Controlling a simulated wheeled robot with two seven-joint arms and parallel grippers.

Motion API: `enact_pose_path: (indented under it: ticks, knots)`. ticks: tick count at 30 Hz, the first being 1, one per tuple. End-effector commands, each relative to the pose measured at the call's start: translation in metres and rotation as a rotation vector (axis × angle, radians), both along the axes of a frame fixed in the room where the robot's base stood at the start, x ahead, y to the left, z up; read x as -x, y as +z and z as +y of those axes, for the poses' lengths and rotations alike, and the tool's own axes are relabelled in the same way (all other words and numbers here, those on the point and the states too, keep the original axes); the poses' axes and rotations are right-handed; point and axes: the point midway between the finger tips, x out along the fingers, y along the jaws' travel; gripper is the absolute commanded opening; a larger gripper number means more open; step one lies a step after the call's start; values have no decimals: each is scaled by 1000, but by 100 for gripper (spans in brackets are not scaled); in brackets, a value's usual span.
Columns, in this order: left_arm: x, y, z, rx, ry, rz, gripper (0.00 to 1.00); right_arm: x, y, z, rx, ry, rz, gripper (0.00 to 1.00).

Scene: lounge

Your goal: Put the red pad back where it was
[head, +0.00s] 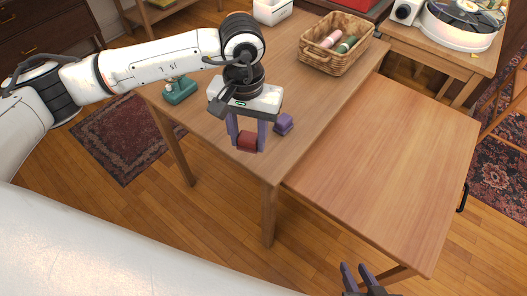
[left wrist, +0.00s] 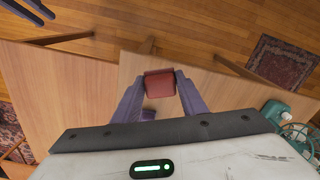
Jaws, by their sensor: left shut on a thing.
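The red pad (head: 247,141) is a small dark red block between the fingertips of my left gripper (head: 247,143), near the front edge of the wooden table (head: 215,55). In the left wrist view the pad (left wrist: 160,83) is gripped between both purple fingers. I cannot tell whether it touches the tabletop. A purple pad (head: 283,124) sits on the table just right of the gripper. It shows partly in the left wrist view (left wrist: 148,114). My right gripper (head: 358,276) is at the bottom of the head view, empty, its fingers apart.
A wicker basket (head: 325,62) with rolled items stands at the table's back right. A teal object (head: 180,90) is at the left edge, and a white container (head: 272,10) at the back. A lower wooden surface (head: 390,165) at the right is clear. A record player (head: 462,22) is beyond.

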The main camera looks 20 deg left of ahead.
Motion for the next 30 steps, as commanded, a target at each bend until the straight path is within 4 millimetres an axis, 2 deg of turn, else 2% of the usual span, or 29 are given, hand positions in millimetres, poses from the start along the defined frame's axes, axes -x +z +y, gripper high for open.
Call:
enact_pose_path:
  ticks: [1, 3, 6, 15, 20, 27, 30]
  knots:
    - [-12, 11, -9, 5, 1, -2, 20, 1, -3, 1, 0, 2, 3, 28]
    - [-22, 24, -16, 8, 3, 4, 20, 2, -4, 2, -1, 4, 6, 28]
    - [-27, 26, -21, 11, 2, 15, 20, 2, -2, 3, -1, 5, 4, 28]
    - [-28, -22, -22, 12, 2, 15, 20, -1, 4, 3, -4, 4, -6, 28]
    - [-28, -33, -22, 12, 2, 13, 20, -3, 5, 3, -6, 3, -12, 28]
    - [-28, -64, -22, 12, 2, 14, 20, -4, 5, 3, -5, 3, -12, 28]
    - [-28, -66, -22, 12, 2, 11, 20, -3, 3, 3, -3, 2, -9, 28]
